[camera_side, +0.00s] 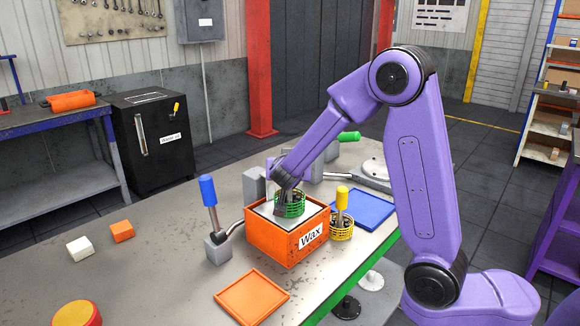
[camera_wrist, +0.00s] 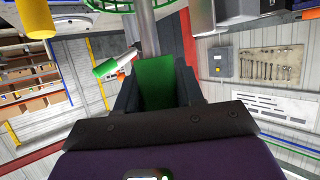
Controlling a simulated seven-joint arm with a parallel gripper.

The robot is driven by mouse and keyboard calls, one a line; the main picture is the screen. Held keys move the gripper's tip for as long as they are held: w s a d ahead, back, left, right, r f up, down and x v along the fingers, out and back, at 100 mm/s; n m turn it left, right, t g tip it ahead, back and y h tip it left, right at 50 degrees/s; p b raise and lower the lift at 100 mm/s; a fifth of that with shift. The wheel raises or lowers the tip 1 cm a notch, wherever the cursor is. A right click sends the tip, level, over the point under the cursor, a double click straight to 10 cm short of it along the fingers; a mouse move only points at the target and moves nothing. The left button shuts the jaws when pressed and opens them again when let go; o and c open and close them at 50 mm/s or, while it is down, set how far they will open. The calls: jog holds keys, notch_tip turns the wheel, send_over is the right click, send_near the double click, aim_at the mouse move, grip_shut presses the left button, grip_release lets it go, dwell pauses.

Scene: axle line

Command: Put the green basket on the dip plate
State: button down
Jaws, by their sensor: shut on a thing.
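The green basket (camera_side: 289,206) is a round wire basket inside the rim of the orange box marked Wax (camera_side: 288,240), over a pale flat surface (camera_side: 313,208). I cannot tell whether it touches that surface, or whether that surface is the dip plate. In the wrist view, my gripper (camera_wrist: 157,85) is shut on the basket's green handle (camera_wrist: 156,80). A grey rod runs from the handle to the basket's green wire (camera_wrist: 108,4). In the side view, my gripper (camera_side: 285,180) is above the basket and hides the handle.
A yellow basket (camera_side: 341,229) stands right of the box, near a blue tray (camera_side: 372,207). A blue-handled lever (camera_side: 208,191) is left of the box, and a green handle (camera_side: 349,137) is behind. An orange tray (camera_side: 252,294) lies in front.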

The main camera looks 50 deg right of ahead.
jog(key=shift+f, duration=0.15)
jog(key=c, duration=0.7)
grip_release()
